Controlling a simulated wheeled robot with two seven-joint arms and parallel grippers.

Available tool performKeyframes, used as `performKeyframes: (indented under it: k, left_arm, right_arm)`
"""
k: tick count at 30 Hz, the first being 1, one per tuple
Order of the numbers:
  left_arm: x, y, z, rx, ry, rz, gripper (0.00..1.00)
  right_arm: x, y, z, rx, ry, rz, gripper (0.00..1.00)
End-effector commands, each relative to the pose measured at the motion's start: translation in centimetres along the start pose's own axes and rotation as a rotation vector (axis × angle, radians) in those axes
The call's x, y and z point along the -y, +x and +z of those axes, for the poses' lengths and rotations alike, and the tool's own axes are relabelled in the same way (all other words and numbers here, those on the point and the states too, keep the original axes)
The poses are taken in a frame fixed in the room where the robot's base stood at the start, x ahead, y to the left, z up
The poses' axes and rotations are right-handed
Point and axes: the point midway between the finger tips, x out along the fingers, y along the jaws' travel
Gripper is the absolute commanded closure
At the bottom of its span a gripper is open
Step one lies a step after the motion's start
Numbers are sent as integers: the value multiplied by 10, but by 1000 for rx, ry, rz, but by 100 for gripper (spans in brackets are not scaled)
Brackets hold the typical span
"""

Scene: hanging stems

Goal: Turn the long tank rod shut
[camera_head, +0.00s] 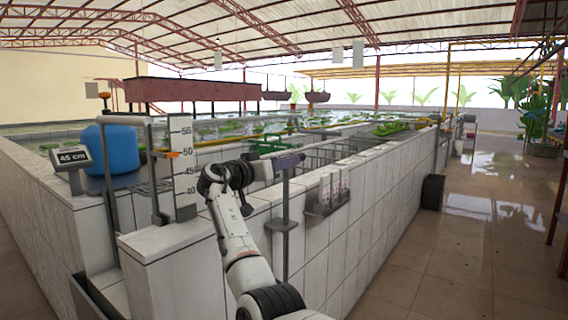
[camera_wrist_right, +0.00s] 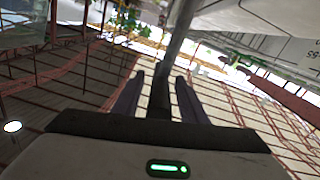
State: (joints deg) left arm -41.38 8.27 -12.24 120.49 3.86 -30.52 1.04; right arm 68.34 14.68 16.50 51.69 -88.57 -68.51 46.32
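A tall grey rod (camera_head: 286,215) stands upright at the near side of the tiled tank, with a crosspiece partway up. My right gripper (camera_head: 289,161) is at the top of this rod, reached by my white and black arm from below. In the right wrist view a grey rod (camera_wrist_right: 171,60) runs between the two dark fingers of my right gripper (camera_wrist_right: 160,77). The fingers stand apart, with a gap visible on each side of the rod. The rod's top is partly hidden by the gripper. My left gripper is not in view.
A white level scale (camera_head: 183,165), a blue container (camera_head: 110,149) and a "45 cm" sign (camera_head: 70,156) are on the left. A small rack with white bottles (camera_head: 327,192) hangs on the tank wall (camera_head: 375,215).

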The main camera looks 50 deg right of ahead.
Motion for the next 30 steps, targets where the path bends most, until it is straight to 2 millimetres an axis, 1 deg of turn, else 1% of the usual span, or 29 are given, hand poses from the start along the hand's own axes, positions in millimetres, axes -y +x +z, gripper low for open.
performKeyframes:
  k: [9,12,15,20,30]
  left_arm:
    - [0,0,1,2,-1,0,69]
    - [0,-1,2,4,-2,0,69]
    - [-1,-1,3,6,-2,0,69]
    - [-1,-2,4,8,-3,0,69]
    - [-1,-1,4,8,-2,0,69]
  right_arm:
    - [1,-62,0,-1,1,-4,61]
    - [1,-78,0,0,0,-3,61]
    - [0,-88,0,0,0,-1,61]
    - [0,-95,0,0,1,-1,61]
    - [0,-95,0,0,0,0,61]
